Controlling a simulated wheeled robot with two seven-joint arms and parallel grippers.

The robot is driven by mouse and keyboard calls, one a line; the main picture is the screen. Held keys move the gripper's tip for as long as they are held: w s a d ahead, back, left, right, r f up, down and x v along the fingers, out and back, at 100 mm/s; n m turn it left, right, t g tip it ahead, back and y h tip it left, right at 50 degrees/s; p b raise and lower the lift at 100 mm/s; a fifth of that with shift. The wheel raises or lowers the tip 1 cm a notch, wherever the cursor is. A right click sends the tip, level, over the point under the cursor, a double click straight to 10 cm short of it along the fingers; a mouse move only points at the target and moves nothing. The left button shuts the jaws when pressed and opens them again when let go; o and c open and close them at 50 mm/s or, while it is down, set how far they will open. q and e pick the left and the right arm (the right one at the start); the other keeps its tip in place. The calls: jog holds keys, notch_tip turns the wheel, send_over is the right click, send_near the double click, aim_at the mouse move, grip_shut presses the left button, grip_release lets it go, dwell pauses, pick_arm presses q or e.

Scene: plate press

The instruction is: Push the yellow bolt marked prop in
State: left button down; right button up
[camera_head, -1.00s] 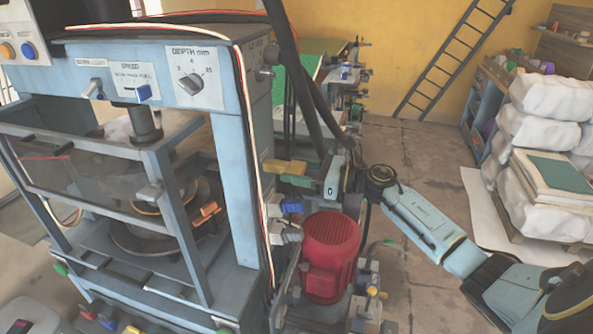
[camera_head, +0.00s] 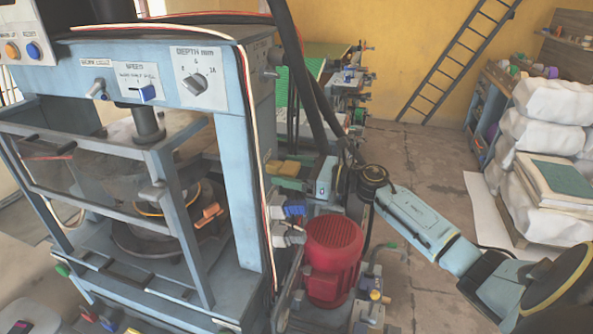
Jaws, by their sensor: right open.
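A yellow piece (camera_head: 285,168) shows just right of the press's front post, above a green part; I cannot read any marking on it, so I cannot tell whether it is the bolt marked prop. My right arm comes in from the right, and my right gripper (camera_head: 318,180) is at the right side of the press, just right of the yellow piece. The gripper is open. Its fingertips are small and partly lost against the machine parts, so I cannot tell whether they touch anything. My left gripper is out of view.
The blue press frame (camera_head: 235,170) fills the left, with cables down its post. A red motor (camera_head: 333,258) stands below my right gripper. Black hoses (camera_head: 313,95) pass close by it. White sacks (camera_head: 545,135) are stacked at right. Floor is clear at centre right.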

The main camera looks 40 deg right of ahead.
jog(key=b+v, duration=0.2)
jog(key=v, duration=1.1)
jog(key=shift+s, duration=0.2)
jog(key=shift+d, duration=0.1)
jog(key=shift+c, duration=0.3)
